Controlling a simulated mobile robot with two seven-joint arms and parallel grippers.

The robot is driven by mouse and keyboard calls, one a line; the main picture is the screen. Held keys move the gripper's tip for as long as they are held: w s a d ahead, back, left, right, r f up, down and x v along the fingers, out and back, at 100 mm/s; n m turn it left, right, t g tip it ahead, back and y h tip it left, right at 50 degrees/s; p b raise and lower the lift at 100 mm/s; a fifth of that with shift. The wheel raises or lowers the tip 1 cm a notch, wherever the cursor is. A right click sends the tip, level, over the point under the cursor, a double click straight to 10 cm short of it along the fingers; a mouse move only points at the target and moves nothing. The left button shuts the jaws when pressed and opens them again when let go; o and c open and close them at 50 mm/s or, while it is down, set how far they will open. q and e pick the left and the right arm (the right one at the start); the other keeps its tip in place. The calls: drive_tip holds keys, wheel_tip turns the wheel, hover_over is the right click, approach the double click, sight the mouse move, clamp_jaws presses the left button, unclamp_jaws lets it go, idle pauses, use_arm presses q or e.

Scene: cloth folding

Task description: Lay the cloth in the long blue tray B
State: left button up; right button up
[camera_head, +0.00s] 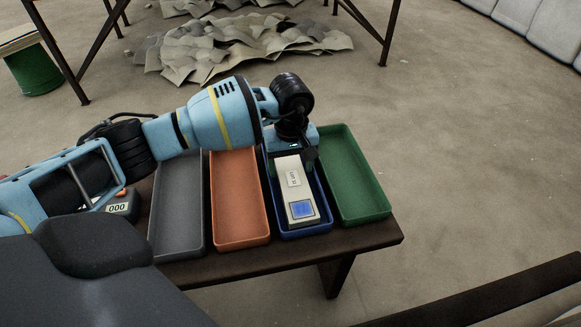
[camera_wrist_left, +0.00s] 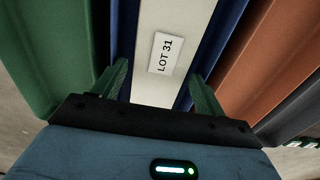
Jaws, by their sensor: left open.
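The cloth, a long pale folded strip (camera_head: 290,163) with a LOT 31 label and a blue patch at its near end, lies lengthwise in the long blue tray (camera_head: 303,233). My left gripper (camera_head: 308,154) is over the far part of the blue tray. In the left wrist view the gripper (camera_wrist_left: 159,80) is open, with one green finger on each side of the strip (camera_wrist_left: 153,88). Blue tray wall (camera_wrist_left: 226,40) shows beside the strip. The arm hides the tray's far end. My right gripper is out of view.
A green tray (camera_head: 378,212) stands right of the blue one, and orange (camera_head: 243,241) and grey (camera_head: 177,248) trays stand left. A box reading 000 (camera_head: 122,208) is at the left. The dark table (camera_head: 365,236) ends just beyond the green tray.

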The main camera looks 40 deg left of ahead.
sight(291, 171)
use_arm(q)
wheel_tip(291, 171, up, 10)
drive_tip(key=p, duration=0.2)
drive_tip(key=shift+r+p, duration=0.25)
drive_tip(key=shift+p, duration=0.05)
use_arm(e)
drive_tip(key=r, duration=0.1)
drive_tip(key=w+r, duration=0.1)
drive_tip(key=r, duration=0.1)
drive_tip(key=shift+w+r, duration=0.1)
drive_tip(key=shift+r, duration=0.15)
